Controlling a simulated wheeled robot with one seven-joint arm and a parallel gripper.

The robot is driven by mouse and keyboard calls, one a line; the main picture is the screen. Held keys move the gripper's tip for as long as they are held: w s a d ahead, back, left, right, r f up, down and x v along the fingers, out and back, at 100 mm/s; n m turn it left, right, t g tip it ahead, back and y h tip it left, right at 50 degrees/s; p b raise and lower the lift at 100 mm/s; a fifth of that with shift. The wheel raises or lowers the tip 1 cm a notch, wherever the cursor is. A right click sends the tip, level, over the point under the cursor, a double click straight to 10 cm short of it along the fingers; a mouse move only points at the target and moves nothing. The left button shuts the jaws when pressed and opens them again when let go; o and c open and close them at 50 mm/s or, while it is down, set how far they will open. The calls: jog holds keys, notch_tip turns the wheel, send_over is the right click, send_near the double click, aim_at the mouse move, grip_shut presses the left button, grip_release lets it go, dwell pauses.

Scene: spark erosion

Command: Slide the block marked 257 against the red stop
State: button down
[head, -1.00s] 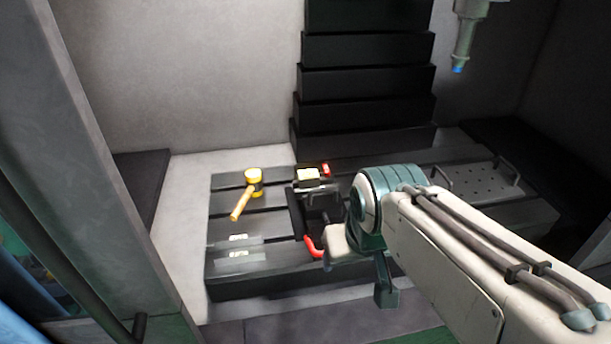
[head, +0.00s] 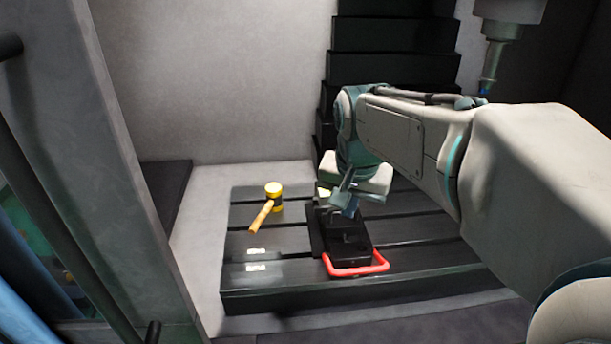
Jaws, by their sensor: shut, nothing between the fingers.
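A pale block (head: 323,192) sits at the far end of the dark vise-like fixture (head: 345,233), mostly hidden behind my gripper. No number can be read on it, so I cannot tell if it is the block marked 257. The small red piece behind it in the earlier frame, possibly the red stop, is hidden now. My gripper (head: 344,203) points down over the fixture's far part, close to the pale block. It is shut and empty. Whether it touches the block cannot be seen.
A red handle loop (head: 356,266) is at the fixture's near end. A yellow mallet (head: 268,205) lies to the left on the slotted dark table (head: 285,270). A nozzle (head: 490,70) hangs at upper right.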

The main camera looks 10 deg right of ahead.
aim_at(324, 191)
jog(key=w+a+f+m+g+b, duration=0.1)
jog(key=w+a+f+m, duration=0.2)
jog(key=w, duration=0.6)
jog(key=w+a+f+m+g, duration=0.1)
jog(key=w+f+m, duration=0.1)
jog(key=w+m, duration=0.55)
jog(key=w+a+f+m+g+b, duration=0.1)
jog(key=w+a+f+m, duration=0.2)
jog(key=w, duration=0.7)
jog(key=d+f+p, duration=0.3)
jog(key=d+f, duration=0.1)
jog(key=f, duration=0.5)
jog(key=shift+w+d+f, duration=0.2)
jog(key=shift+f, duration=0.2)
jog(key=shift+n, duration=0.25)
jog(key=shift+d, duration=1.65)
jog(key=shift+a, duration=0.1)
